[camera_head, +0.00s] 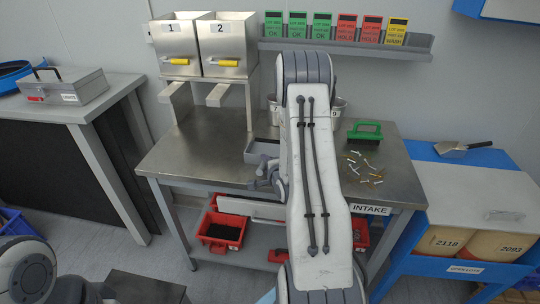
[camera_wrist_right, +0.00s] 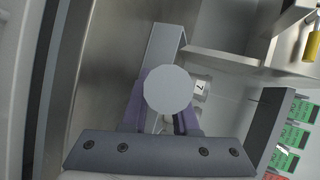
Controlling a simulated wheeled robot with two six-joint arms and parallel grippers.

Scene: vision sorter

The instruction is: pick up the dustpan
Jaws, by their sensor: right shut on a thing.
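The dustpan (camera_head: 452,149), a metal scoop with a dark handle, lies on top of the blue cabinet at the right in the head view. My right gripper (camera_head: 262,172) is over the middle of the steel table, well left of the dustpan and apart from it. In the right wrist view, its purple-grey fingers (camera_wrist_right: 168,115) are shut on a round pale grey thing (camera_wrist_right: 168,90), whose flat face hides the fingertips. What this thing is, I cannot tell. My left arm shows only at the lower left corner; its gripper is out of view.
The steel table (camera_head: 205,155) holds a grey tray (camera_head: 258,150) beside my right gripper, a green brush (camera_head: 365,130) and several small scattered pieces (camera_head: 362,170). Two numbered bins (camera_head: 200,45) stand at the back. The blue cabinet (camera_head: 440,170) is right of the table.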

